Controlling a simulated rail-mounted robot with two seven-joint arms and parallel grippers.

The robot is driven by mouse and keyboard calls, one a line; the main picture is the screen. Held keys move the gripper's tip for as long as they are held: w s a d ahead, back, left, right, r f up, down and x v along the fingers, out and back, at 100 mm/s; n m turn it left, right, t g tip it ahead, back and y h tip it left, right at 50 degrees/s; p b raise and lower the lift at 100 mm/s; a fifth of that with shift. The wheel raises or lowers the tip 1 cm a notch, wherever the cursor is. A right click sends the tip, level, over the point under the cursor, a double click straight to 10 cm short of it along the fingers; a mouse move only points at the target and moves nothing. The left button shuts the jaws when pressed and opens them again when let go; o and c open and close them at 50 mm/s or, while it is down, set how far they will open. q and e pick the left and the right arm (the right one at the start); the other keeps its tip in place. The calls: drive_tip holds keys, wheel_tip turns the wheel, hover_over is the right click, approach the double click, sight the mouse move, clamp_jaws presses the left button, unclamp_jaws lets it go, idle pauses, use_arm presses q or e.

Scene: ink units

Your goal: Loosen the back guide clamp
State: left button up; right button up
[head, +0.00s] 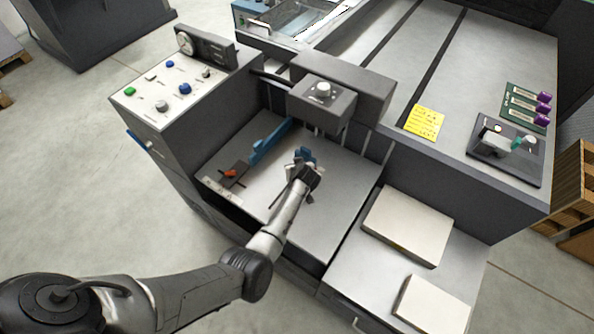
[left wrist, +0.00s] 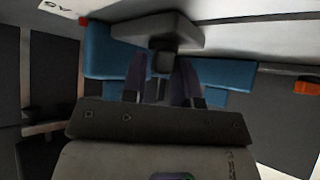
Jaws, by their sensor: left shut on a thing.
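My left gripper (head: 303,172) reaches in from the lower left over the grey table of the machine. It is at a small blue guide piece (head: 303,154), which the gripper partly covers. In the left wrist view, the gripper (left wrist: 162,72) has its two dark fingers around a small grey block (left wrist: 163,61) under a dark grey lever-like part (left wrist: 150,33). This sits against a blue bar (left wrist: 108,50), which I take for the guide. The fingers hide part of the clamp. How tight it is cannot be seen. My right gripper is not in view.
A longer blue guide (head: 268,143) lies left of the gripper, near a dark plate with an orange lever (head: 230,173). A grey head with a knob (head: 322,92) overhangs the table behind. A control panel (head: 148,100) stands left. Pale blocks (head: 407,225) lie right.

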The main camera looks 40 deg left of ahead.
use_arm(q)
drive_tip(key=shift+f, duration=0.1)
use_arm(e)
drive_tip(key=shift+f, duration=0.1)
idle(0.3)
use_arm(q)
drive_tip(key=o, duration=0.6)
drive_tip(key=shift+o, duration=0.6)
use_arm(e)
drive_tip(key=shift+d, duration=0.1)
